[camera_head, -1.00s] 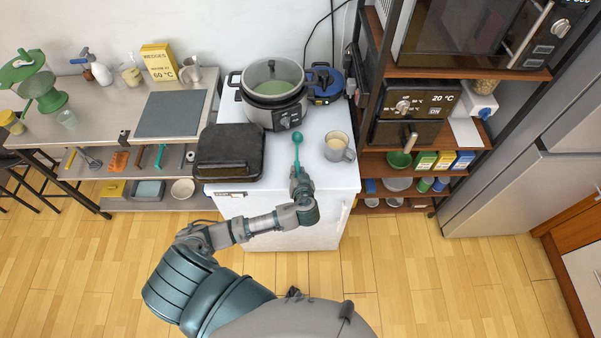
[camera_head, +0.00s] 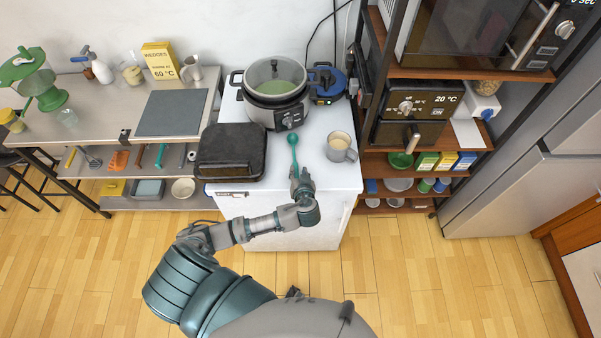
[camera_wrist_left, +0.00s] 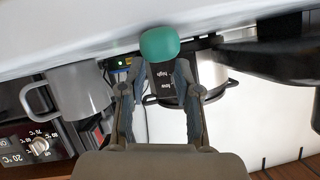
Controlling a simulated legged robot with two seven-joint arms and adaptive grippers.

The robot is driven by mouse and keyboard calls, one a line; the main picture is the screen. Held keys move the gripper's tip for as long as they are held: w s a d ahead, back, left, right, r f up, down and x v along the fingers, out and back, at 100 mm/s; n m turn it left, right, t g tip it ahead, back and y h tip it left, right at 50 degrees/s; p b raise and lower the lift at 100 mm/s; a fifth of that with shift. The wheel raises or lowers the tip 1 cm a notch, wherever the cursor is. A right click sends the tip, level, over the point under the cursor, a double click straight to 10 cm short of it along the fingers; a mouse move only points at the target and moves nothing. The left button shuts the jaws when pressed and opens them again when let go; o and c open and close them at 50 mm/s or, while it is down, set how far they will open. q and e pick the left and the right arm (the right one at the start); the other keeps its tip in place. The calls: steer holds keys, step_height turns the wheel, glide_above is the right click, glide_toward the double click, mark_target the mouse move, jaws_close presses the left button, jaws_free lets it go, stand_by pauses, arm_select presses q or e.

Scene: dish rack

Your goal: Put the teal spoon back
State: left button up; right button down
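The teal spoon (camera_head: 293,151) has its round end pointing away from me, toward the cooker, over the white counter in the head view. My left gripper (camera_head: 297,176) is at the near end of its handle, close to the counter's front edge. The rest of the spoon is hidden there. I cannot tell its height above the counter. My right gripper is not in view.
A grey mug (camera_head: 341,147) stands right of the spoon, a black grill (camera_head: 231,150) left, a cooker (camera_head: 274,93) with a greenish filling behind. A shelf rack (camera_head: 425,73) stands right.

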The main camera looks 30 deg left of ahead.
arm_select(q)
steer(key=o, duration=0.3)
steer(key=shift+a, duration=0.1)
steer(key=shift+o, duration=0.2)
steer(key=shift+a+f, duration=0.1)
steer(key=shift+s+d, duration=0.1)
steer(key=shift+d, duration=0.2)
steer(key=v, duration=1.1)
steer(key=shift+s+r, duration=0.2)
steer(key=shift+s, duration=0.05)
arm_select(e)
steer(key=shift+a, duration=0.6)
